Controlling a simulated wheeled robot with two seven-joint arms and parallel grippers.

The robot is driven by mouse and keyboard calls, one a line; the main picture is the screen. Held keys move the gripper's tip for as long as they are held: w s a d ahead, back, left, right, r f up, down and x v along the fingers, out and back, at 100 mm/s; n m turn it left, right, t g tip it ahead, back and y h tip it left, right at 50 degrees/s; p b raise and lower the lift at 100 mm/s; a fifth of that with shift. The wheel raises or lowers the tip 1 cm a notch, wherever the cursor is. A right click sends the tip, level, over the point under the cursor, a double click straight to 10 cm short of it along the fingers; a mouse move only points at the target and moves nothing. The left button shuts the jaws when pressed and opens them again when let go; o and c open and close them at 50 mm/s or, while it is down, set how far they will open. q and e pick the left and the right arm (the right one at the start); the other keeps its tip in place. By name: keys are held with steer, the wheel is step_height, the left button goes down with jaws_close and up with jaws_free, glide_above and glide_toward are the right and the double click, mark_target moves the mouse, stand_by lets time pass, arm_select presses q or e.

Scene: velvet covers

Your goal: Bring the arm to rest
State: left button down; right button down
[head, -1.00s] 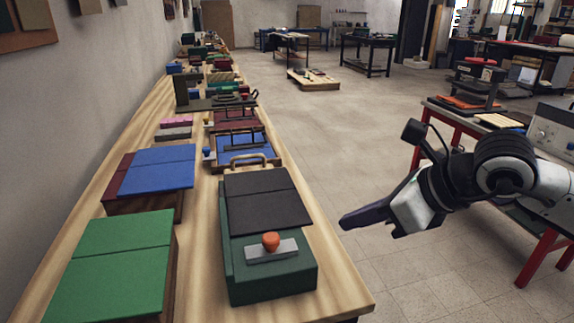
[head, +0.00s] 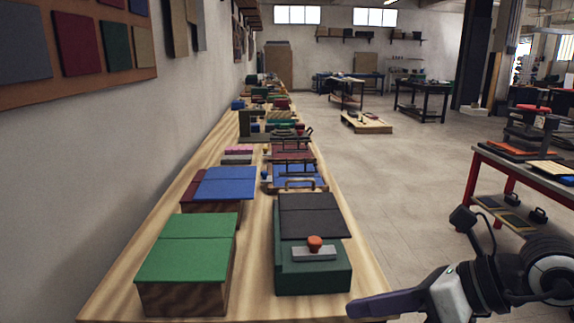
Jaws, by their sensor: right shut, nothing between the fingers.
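My right gripper (head: 372,306) is at the lower right of the head view, its purple-grey fingers shut and pointing left. Nothing shows between the fingers. It is apart from the things on the bench and appears just off the bench's front right corner. My right arm (head: 500,280) comes in from the lower right edge. My left gripper does not show.
A long wooden bench (head: 255,302) runs along the left wall. It bears a green-topped box (head: 188,250), a dark green box with a black cover and orange knob (head: 313,278), and a blue-covered box (head: 225,184). A red-legged table (head: 470,186) stands right. Floor between is clear.

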steer(key=s+a+r+m+t+y, duration=0.2)
steer(key=s+a+r+m+y, duration=0.1)
steer(key=a+m+y, duration=0.55)
steer(key=w+d+f+m+t+h, duration=0.25)
steer(key=f+m+t+h, duration=0.2)
steer(key=m, duration=0.45)
steer(key=w+d+f+m+t+h, duration=0.25)
steer(key=d+f+m+t, duration=0.2)
steer(key=m, duration=0.45)
steer(key=s+d+f+m+h+p, duration=0.1)
steer(key=s+d+f+m+h, duration=0.1)
steer(key=f+m+h, duration=0.3)
steer(key=s+d+f+m+h, duration=0.1)
steer(key=d+f+m, duration=0.15)
steer(key=f, duration=0.45)
steer(key=s+f+m+g+h, duration=0.2)
steer(key=s+f+m+g, duration=0.5)
steer(key=s+f, duration=0.9)
steer(key=shift+d+f, duration=0.3)
steer(key=shift+f, duration=0.35)
